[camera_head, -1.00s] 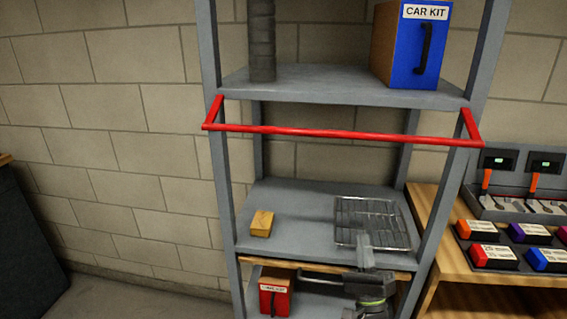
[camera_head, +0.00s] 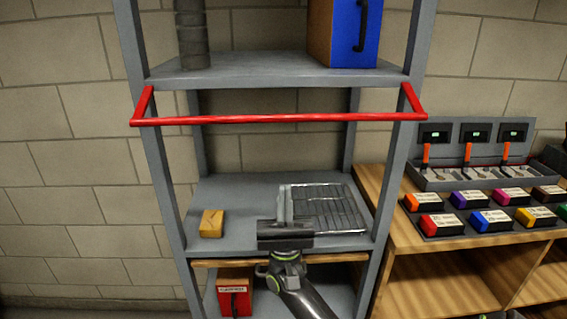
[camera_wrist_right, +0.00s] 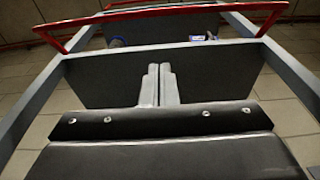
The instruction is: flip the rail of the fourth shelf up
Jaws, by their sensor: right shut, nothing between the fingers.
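The red rail (camera_head: 270,119) runs across the front of the grey shelf unit. Its short side arms meet the front posts near the shelf that holds the blue box, and its bar sits forward of and lower than that shelf's edge (camera_head: 280,80). It also crosses the top of the right wrist view (camera_wrist_right: 150,13). My right gripper (camera_head: 284,188) is below the rail, in front of the shelf with the wire rack, apart from the rail. Its fingers (camera_wrist_right: 158,68) are together and empty, pointing toward the unit. My left gripper is not in view.
A wire rack (camera_head: 335,205) and a wooden block (camera_head: 212,223) lie on the shelf under the rail. A blue box (camera_head: 345,35) and a grey cylinder (camera_head: 192,35) stand above. A wooden bench (camera_head: 400,235) with coloured boxes is at right.

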